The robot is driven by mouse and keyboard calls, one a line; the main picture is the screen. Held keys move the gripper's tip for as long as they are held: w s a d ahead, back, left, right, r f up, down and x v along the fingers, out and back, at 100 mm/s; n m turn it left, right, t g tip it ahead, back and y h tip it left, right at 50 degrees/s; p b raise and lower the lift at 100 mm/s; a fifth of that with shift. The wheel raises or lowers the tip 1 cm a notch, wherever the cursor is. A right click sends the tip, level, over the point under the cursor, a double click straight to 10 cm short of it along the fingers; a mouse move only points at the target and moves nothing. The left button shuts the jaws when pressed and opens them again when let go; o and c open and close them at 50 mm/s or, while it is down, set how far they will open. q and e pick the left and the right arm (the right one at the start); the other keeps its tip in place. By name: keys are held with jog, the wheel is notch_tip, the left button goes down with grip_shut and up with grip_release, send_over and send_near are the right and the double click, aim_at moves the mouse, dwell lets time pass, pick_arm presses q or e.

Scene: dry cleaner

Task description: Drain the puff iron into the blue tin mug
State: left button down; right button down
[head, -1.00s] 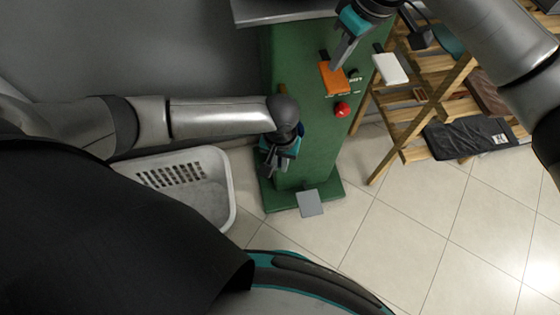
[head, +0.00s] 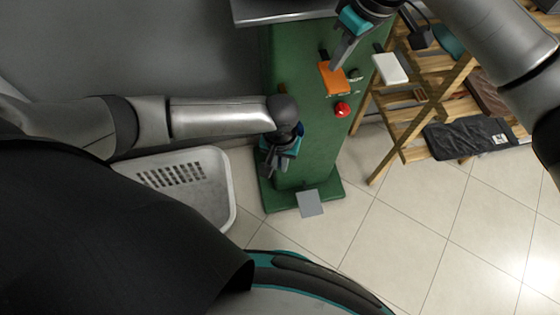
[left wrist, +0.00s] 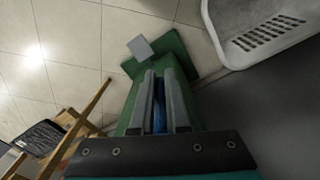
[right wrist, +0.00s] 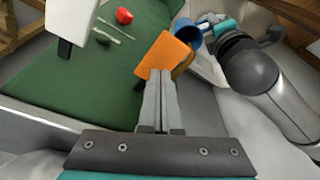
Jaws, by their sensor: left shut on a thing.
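The puff iron's green cabinet (head: 310,115) stands mid-view in the head view, with an orange paddle (head: 332,78) and a red knob (head: 342,110) on it. The blue tin mug (right wrist: 187,32) is close to the cabinet's side, near a small brass-coloured fitting (right wrist: 184,64). My left gripper (head: 272,168) is shut on the mug, which shows as a blue strip between its fingers (left wrist: 159,105). The mug's inside cannot be made out. My right gripper (head: 338,62) is shut, with its fingertips (right wrist: 160,75) at the orange paddle; I cannot tell whether they touch it.
A white laundry basket (head: 225,190) stands on the floor at left. A grey pedal (head: 310,203) sits at the cabinet's foot. A wooden rack (head: 400,150) with a dark folded cloth (head: 465,138) stands at right. A white box (head: 390,68) is beside the cabinet. The tiled floor in front is clear.

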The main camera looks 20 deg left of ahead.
aim_at(334, 75)
jog(key=shift+f, duration=0.15)
jog(key=shift+f, duration=1.85)
jog(key=shift+d, duration=0.1)
dwell(0.4)
dwell(2.8)
jog(key=shift+r, duration=3.6)
jog(key=v, duration=1.2)
